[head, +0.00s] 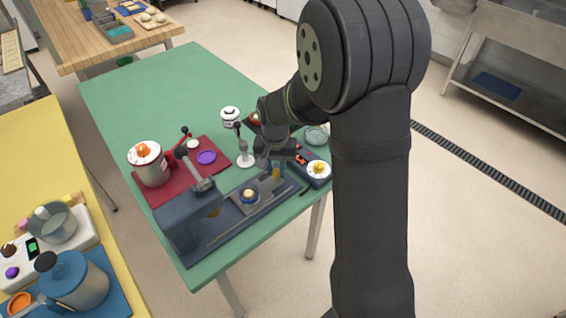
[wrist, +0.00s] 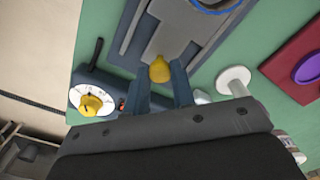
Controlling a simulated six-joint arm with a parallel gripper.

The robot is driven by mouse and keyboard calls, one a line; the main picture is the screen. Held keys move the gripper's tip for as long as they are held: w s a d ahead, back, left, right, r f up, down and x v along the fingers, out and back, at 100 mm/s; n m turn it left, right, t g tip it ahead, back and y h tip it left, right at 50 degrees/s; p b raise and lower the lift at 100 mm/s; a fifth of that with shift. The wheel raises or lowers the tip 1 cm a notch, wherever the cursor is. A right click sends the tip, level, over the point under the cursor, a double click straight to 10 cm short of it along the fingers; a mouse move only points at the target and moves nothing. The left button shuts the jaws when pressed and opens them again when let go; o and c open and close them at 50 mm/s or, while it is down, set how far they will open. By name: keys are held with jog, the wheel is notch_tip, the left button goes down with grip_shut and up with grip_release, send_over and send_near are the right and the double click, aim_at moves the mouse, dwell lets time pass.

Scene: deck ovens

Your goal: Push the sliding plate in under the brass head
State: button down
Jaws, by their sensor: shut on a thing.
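The grey sliding plate (head: 262,188) lies on the dark press base (head: 228,231), with a small pale round piece in a blue-rimmed dish (head: 249,195) on it. The plate also shows in the wrist view (wrist: 183,32). Its yellow knob (wrist: 160,69) is at the end away from the press. My gripper (head: 277,170) is shut on this knob, one finger on each side in the wrist view. The blue-grey press body (head: 187,222) with its lever stands at the left end of the base. The brass head (head: 214,212) shows only slightly under it; the plate is apart from it, to the right.
A dial box (head: 318,170) with a yellow knob sits close right of my gripper. A white-footed stand (head: 245,160) is close behind. A red mat (head: 222,153) holds a pot (head: 151,168) and a purple disc (head: 206,157). The green table's far left is clear.

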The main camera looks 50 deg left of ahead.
jog(key=s, duration=1.1)
jog(key=shift+s+r, duration=0.1)
jog(key=shift+s, duration=0.25)
jog(key=c, duration=1.2)
grip_release()
jog(key=shift+s, duration=0.1)
jog(key=shift+r, duration=0.1)
jog(key=shift+r, duration=0.35)
notch_tip(320, 180, up, 16)
jog(key=shift+r, duration=0.25)
